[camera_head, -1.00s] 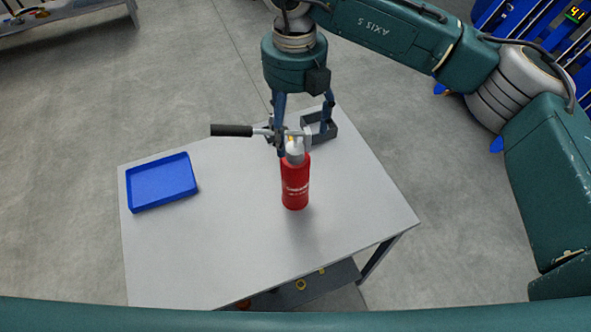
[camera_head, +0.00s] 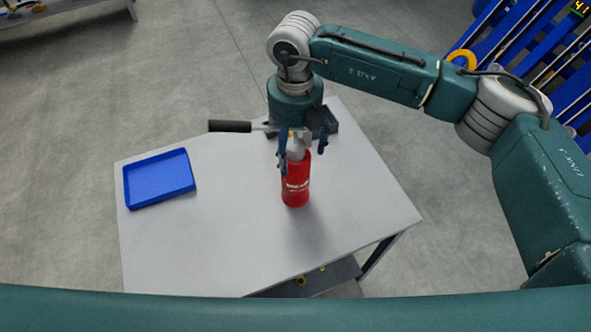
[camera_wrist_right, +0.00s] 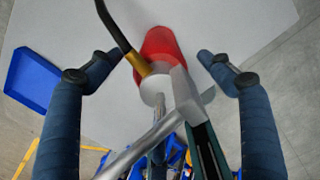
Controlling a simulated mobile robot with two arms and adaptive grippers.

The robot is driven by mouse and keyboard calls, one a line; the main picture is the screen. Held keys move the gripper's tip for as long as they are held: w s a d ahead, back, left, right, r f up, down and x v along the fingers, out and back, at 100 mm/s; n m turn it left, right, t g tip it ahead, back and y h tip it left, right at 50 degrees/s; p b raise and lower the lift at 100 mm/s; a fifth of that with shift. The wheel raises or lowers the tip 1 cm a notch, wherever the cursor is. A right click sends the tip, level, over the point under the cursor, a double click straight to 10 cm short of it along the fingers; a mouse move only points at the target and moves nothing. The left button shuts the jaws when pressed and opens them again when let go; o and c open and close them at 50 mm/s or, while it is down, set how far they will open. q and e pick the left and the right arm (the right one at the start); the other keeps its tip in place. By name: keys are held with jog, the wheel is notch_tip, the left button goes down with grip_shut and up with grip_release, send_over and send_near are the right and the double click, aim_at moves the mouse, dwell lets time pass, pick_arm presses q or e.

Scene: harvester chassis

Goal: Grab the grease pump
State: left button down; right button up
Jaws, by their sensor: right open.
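The grease pump (camera_head: 295,187) stands upright on the grey table, with a red body, a pale head and a lever with a black grip (camera_head: 229,126) pointing left. In the right wrist view its red body (camera_wrist_right: 160,45) and pale cap sit between the fingers, with the metal lever and black hose in front. My right gripper (camera_head: 303,168) is open and comes down from above around the upper part of the pump. Its two blue fingers (camera_wrist_right: 158,68) are on either side, apart from the body. My left gripper is not in view.
A blue tray (camera_head: 160,203) lies at the table's left. A dark grey holder (camera_head: 327,125) sits behind the pump, partly hidden by my gripper. The front of the grey table (camera_head: 220,250) is clear. Blue racks (camera_head: 535,50) stand at the upper right.

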jog(key=shift+f+p, duration=0.45)
jog(key=shift+f, duration=1.15)
jog(key=shift+c, duration=0.2)
grip_shut()
jog(key=shift+w+a+r, duration=0.1)
jog(key=shift+w+r, duration=0.05)
jog(key=shift+w, duration=0.05)
